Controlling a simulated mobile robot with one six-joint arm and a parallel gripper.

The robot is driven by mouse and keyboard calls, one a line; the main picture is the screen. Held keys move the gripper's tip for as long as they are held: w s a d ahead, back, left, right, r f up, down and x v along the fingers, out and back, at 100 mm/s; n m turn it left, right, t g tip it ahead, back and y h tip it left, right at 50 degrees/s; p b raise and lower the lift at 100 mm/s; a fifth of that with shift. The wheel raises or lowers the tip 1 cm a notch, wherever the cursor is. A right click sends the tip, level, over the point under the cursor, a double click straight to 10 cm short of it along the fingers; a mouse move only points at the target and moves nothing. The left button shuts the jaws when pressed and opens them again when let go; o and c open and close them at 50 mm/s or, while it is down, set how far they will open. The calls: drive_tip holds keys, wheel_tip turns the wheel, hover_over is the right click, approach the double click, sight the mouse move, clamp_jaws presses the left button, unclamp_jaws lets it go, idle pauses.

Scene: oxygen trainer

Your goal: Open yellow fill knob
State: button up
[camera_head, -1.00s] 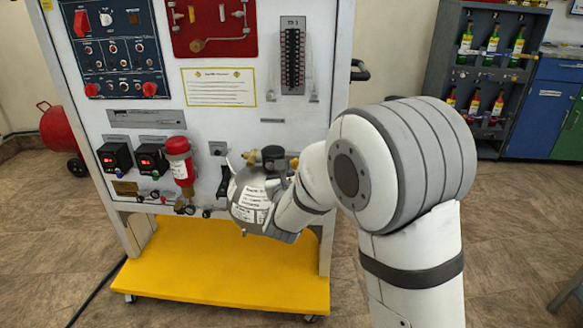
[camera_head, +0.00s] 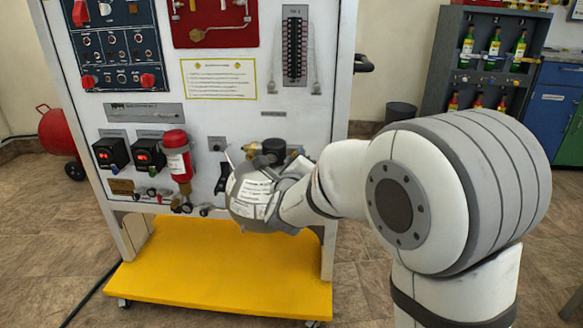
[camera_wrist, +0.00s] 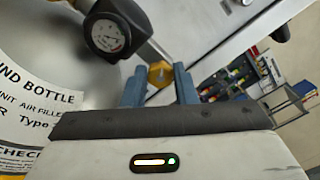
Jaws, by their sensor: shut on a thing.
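The yellow fill knob (camera_wrist: 160,74) is a small golden, faceted knob in the wrist view. It sits between the two blue-grey fingers of my gripper (camera_wrist: 159,80), which is shut on it. A round black pressure gauge (camera_wrist: 108,35) is just left of the knob, beside a silver bottle (camera_wrist: 50,55) with a printed label. In the head view the bottle (camera_head: 250,197) hangs at the lower right of the white trainer panel (camera_head: 225,120). The knob and my fingertips cannot be made out clearly there.
A red cylinder (camera_head: 177,158) and two red-lit displays are left of the bottle. A yellow platform (camera_head: 220,262) lies under the panel. A bottle rack (camera_head: 475,65) stands at the back right. Floor is open to the right.

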drive_tip(key=n+b, duration=0.1)
drive_tip(key=n, duration=0.2)
drive_tip(key=shift+f+n, duration=0.15)
drive_tip(key=shift+n, duration=0.15)
drive_tip(key=n, duration=0.3)
drive_tip(key=shift+n, duration=0.3)
drive_tip(key=n, duration=0.3)
drive_tip(key=shift+n, duration=0.4)
drive_tip(key=n+p, duration=0.1)
drive_tip(key=n, duration=0.2)
drive_tip(key=shift+n, duration=0.3)
drive_tip(key=n+p, duration=0.1)
drive_tip(key=n, duration=0.2)
drive_tip(key=shift+n+p, duration=0.3)
drive_tip(key=shift+p, duration=0.1)
drive_tip(key=n+p, duration=0.1)
drive_tip(key=n, duration=0.2)
drive_tip(key=shift+d+n+p, duration=0.1)
drive_tip(key=shift+n+p, duration=0.2)
drive_tip(key=shift+p, duration=0.05)
drive_tip(key=n+p, duration=0.1)
drive_tip(key=n, duration=0.2)
drive_tip(key=shift+n+p, duration=0.3)
drive_tip(key=shift+d+f+n+p, duration=0.1)
drive_tip(key=shift+n+p, duration=0.65)
drive_tip(key=shift+n, duration=0.85)
